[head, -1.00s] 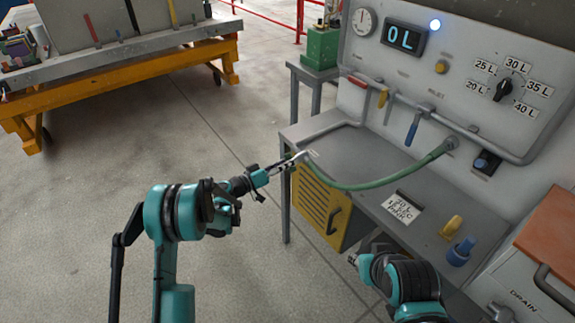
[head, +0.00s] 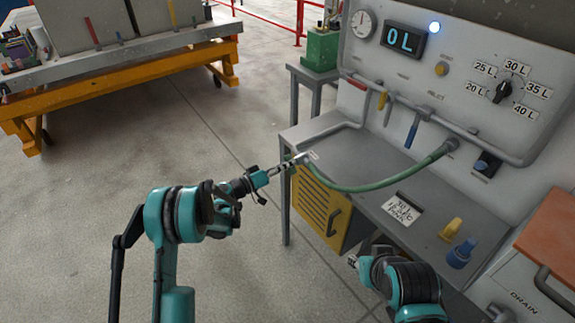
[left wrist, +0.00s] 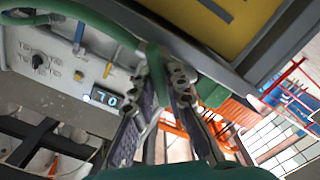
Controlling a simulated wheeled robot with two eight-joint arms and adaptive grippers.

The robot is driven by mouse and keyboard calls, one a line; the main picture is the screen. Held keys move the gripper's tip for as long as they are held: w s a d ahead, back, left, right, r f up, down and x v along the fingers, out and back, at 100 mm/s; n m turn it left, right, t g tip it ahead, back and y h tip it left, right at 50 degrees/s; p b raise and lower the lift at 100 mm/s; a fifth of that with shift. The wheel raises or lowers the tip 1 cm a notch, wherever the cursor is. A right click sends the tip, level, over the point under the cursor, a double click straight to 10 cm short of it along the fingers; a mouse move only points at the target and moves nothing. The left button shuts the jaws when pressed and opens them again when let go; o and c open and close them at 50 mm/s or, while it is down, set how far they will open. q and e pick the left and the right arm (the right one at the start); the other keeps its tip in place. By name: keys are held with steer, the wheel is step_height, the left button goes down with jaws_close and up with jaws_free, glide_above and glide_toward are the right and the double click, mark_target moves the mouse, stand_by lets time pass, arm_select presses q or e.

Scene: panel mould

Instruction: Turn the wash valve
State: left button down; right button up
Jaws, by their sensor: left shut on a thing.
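The panel's pipe carries a red lever (head: 357,83), a yellow lever (head: 382,100) and a blue lever (head: 412,131). Their small labels are too blurred to read, so I cannot tell which is the wash valve. My left gripper (head: 291,164) is shut on the free end of the green hose (head: 372,187), at the bench's left front corner, well short of the levers. In the left wrist view the hose (left wrist: 156,75) lies between the fingers (left wrist: 165,85). My right gripper (head: 354,262) is low in front of the bench, and its jaws are too small to judge.
The panel (head: 460,60) has a display (head: 404,40) reading 0 L and a litre dial (head: 503,90). The grey bench (head: 370,160) bears a written card (head: 403,209), a yellow piece (head: 452,229) and a blue piece (head: 462,252). Open floor lies left.

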arm_select(q)
steer(key=n, duration=0.4)
steer(key=shift+f, duration=0.1)
steer(key=n, duration=0.4)
steer(key=shift+f, duration=0.1)
steer(key=shift+n, duration=0.4)
steer(key=c, duration=1.6)
jaws_free()
steer(key=shift+w+a, duration=0.1)
steer(key=shift+o, duration=0.2)
steer(key=v, duration=1.2)
